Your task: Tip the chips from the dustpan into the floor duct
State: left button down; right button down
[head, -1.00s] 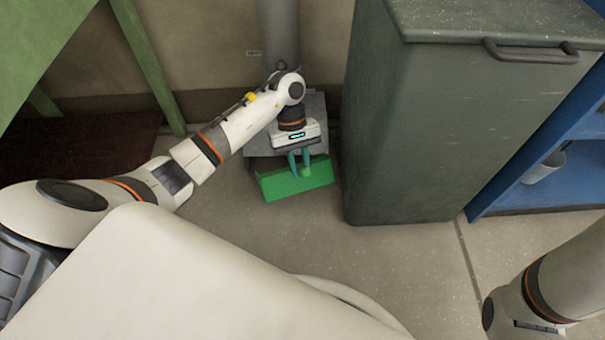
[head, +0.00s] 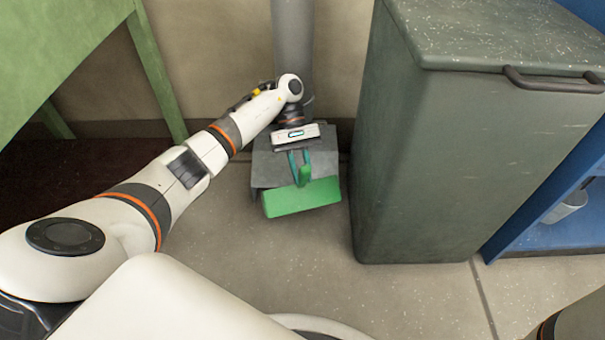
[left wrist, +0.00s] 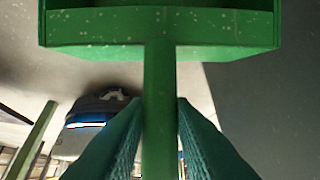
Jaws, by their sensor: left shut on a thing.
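My left gripper (head: 300,176) is shut on the upright handle of the green dustpan (head: 292,203). In the head view the dustpan is in front of the grey floor duct (head: 265,172) and overlaps its front part. The duct is a grey box at the foot of a pipe. In the left wrist view the handle (left wrist: 158,95) runs between both fingers up to the pan (left wrist: 100,30). Small light specks show on the pan; I cannot tell whether they are chips. The duct's opening is hidden or unclear. My right gripper is out of view.
A large dark green bin (head: 440,165) stands close to the right of the duct. The grey pipe (head: 293,45) rises behind my left wrist. A green frame (head: 160,75) stands at left, a blue shelf (head: 560,215) at right. The floor before the duct is clear.

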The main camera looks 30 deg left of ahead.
pick_arm(q)
jog(key=shift+w+r, duration=0.15)
notch_tip(320, 180, up, 3)
jog(key=shift+a+f+p, duration=0.1)
jog(key=shift+f+p, duration=0.1)
jog(key=shift+p, duration=0.7)
notch_tip(320, 180, down, 3)
jog(key=b, duration=0.4)
notch_tip(320, 180, up, 3)
jog(key=shift+f+p, duration=0.1)
jog(key=shift+p, duration=0.6)
jog(key=shift+f+b, duration=0.15)
jog(key=shift+b, duration=0.2)
notch_tip(320, 180, down, 2)
jog(key=shift+f+b, duration=0.25)
jog(key=shift+b, duration=0.95)
jog(key=shift+r, duration=0.15)
